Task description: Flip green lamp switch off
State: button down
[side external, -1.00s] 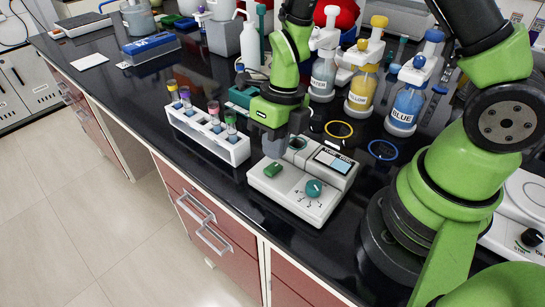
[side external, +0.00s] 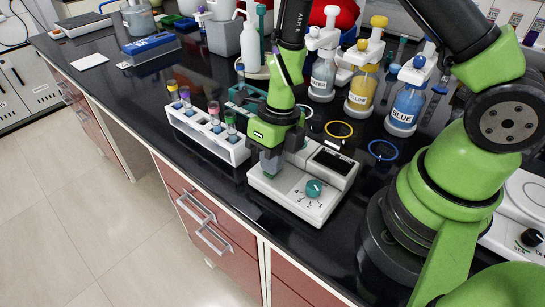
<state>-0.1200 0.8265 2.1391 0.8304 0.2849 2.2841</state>
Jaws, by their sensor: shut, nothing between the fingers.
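The white device (side external: 325,205) stands near the counter's front edge, with a teal dial (side external: 314,188) marked with numbers and a display (side external: 333,160) that is dark. My gripper (side external: 272,172) is shut and empty, pointing down at the left part of the device's sloped top. Its fingertips are at the place of the green switch and appear to touch it. The green switch is hidden or nearly hidden behind the fingers, so its tilt cannot be seen.
A white rack (side external: 236,153) with several coloured-cap tubes stands close left of the gripper. Bottles with white (side external: 323,75), yellow (side external: 362,90) and blue (side external: 405,105) labels or contents stand behind. Yellow (side external: 338,129) and blue (side external: 382,150) rings mark the black counter.

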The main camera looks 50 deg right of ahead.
jog(key=shift+d+f, duration=0.1)
jog(key=shift+d, duration=0.75)
notch_tip(320, 180, up, 14)
jog(key=d, duration=0.2)
jog(key=shift+d, duration=0.35)
jog(key=shift+w+a, duration=0.3)
jog(key=shift+a, duration=0.45)
